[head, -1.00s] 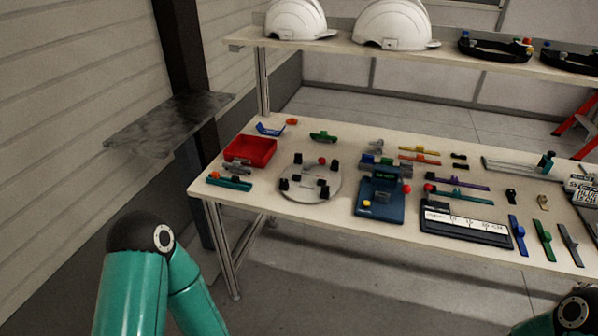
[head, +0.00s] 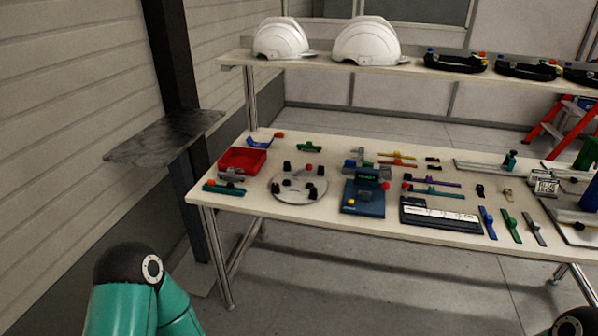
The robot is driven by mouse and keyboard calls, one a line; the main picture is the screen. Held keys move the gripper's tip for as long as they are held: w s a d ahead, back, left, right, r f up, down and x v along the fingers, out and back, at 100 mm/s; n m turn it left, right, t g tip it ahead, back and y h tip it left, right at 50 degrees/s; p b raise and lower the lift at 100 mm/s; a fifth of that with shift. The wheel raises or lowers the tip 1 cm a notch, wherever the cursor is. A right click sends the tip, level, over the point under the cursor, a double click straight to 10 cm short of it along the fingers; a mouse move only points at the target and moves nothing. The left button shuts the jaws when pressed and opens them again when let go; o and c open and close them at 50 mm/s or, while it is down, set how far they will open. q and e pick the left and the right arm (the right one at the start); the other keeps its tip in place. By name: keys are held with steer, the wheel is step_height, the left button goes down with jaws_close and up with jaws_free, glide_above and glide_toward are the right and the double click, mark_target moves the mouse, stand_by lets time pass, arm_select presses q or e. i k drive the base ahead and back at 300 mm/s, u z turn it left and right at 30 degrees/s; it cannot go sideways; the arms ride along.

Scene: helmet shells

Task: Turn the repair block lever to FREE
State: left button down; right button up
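The likely repair block is a blue block (head: 363,197) on the workbench, a little right of the round grey plate. It has a dark upper part with a green label (head: 367,176), too small to read. A red knob (head: 386,186) sits at its right side, and a small yellow part (head: 351,201) is on its front left. I cannot tell which part is the lever or how it is set. My teal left arm shows at the lower left and a bit of my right arm at the lower right corner. Both grippers are outside the view, well apart from the block.
The workbench (head: 262,209) also holds a red tray (head: 236,167), a round grey plate (head: 290,195) with black posts, a white-faced panel (head: 440,212) and several coloured tools. White helmets (head: 366,42) stand on the shelf above. A dark metal plate (head: 160,140) juts out at the left.

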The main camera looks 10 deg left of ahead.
mark_target(308, 167)
steer(key=z, duration=0.1)
steer(key=i, duration=0.85)
